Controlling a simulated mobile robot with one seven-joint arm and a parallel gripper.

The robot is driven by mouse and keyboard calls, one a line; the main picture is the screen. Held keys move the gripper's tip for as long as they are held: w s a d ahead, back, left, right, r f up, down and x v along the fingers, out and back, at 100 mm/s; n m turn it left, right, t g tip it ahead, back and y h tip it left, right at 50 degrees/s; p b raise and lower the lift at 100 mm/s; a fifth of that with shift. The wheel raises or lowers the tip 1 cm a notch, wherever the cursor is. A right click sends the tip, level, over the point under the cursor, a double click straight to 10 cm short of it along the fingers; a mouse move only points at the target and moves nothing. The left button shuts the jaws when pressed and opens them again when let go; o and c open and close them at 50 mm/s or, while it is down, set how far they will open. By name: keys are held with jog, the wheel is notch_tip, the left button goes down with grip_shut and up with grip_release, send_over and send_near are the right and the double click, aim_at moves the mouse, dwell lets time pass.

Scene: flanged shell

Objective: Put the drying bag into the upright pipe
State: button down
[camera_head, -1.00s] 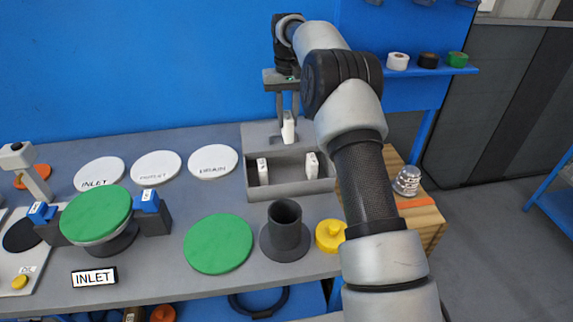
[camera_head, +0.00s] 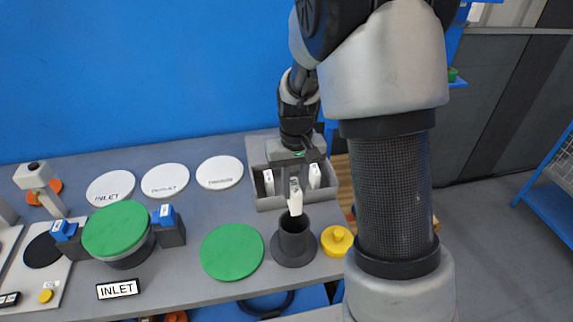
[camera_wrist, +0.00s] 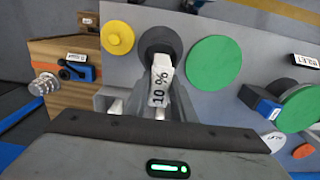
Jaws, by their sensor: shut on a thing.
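A white drying bag (camera_head: 295,197) is held by my gripper (camera_head: 292,174), which is shut on it. The bag hangs upright just above the open mouth of the dark grey upright pipe (camera_head: 294,241), which stands on a round flange on the table. In the wrist view the bag (camera_wrist: 161,84) shows a "10 %" mark and lies between my fingers (camera_wrist: 162,102). Its far end overlaps the dark pipe (camera_wrist: 160,42) there, hiding much of the mouth. I cannot tell whether the bag's tip is inside the mouth.
A grey tray (camera_head: 268,203) behind the pipe holds two more white bags (camera_head: 269,182). A yellow knobbed cap (camera_head: 336,240) stands right of the pipe, and a green disc (camera_head: 232,251) lies left of it. White labelled discs (camera_head: 165,179) lie further back.

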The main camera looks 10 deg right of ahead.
jog(key=shift+s+f, duration=0.25)
jog(key=shift+s, duration=0.05)
jog(key=shift+f+b, duration=3.35)
jog(key=shift+f, duration=0.95)
jog(key=c, duration=1.4)
grip_release()
notch_tip(320, 180, up, 17)
jog(key=shift+f+p, duration=0.2)
jog(key=shift+p, duration=0.35)
jog(key=shift+r, duration=0.4)
